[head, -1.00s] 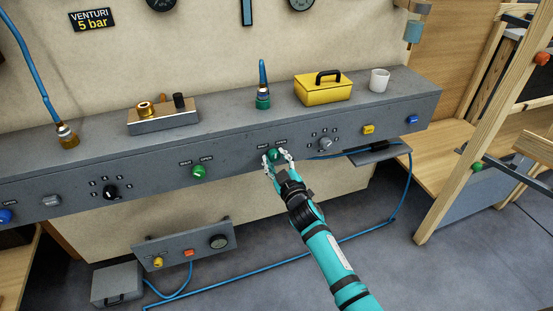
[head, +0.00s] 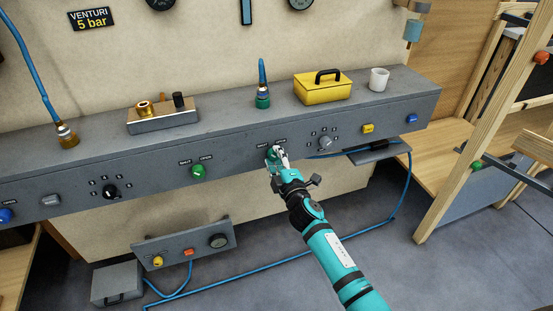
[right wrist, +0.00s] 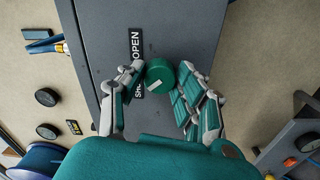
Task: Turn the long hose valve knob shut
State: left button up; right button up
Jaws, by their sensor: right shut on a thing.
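A teal-green valve knob (head: 271,153) sits on the front face of the grey bench ledge, under a small SHUT/OPEN label. In the right wrist view the knob (right wrist: 160,72) is round with a short white mark on it, and the label (right wrist: 136,62) is partly covered. My right gripper (head: 277,154) is shut on this knob, with fingers on both sides of it in the right wrist view (right wrist: 163,82). A hose fitting (head: 263,101) with a teal base and blue hose stands on the ledge above. My left gripper is not in view.
A brighter green knob (head: 198,172) with its own SHUT/OPEN label is to the left. A grey dial (head: 325,143) and yellow button (head: 369,129) are to the right. A yellow box (head: 323,91) and white cup (head: 379,80) stand on the ledge (head: 220,110).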

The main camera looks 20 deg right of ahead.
jog(key=shift+f+n, duration=0.1)
jog(key=shift+n, duration=0.3)
jog(key=o, duration=1.1)
jog(key=shift+o, duration=0.2)
jog(key=shift+s, duration=0.1)
jog(key=s, duration=1.2)
jog(key=shift+d, duration=0.2)
jog(key=shift+w, duration=0.1)
